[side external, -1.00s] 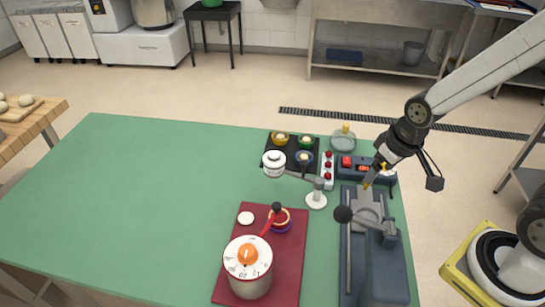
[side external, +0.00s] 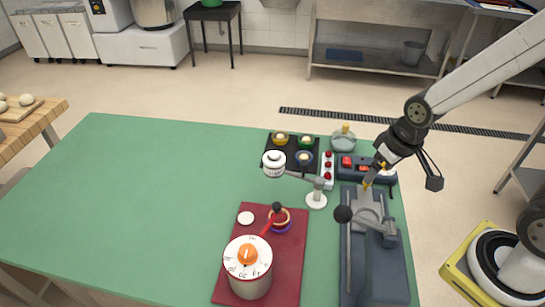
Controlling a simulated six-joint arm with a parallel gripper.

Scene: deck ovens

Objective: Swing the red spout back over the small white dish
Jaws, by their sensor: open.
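The red spout (side external: 267,229) is a short red arm with a black end, rising from the back of a white canister (side external: 249,284) with an orange knob on its dial. The dish is uncovered, flat on the dark red mat (side external: 291,264). My gripper (side external: 367,184) is open and empty, well to the right and back of the spout, above the grey-blue lever device (side external: 379,268).
A white stand (side external: 316,199) with an arm carrying a white jar (side external: 273,163) stands between my gripper and the spout. Behind are a black tray (side external: 270,147) with small bowls and a red-button strip (side external: 328,171). The table's left side is clear.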

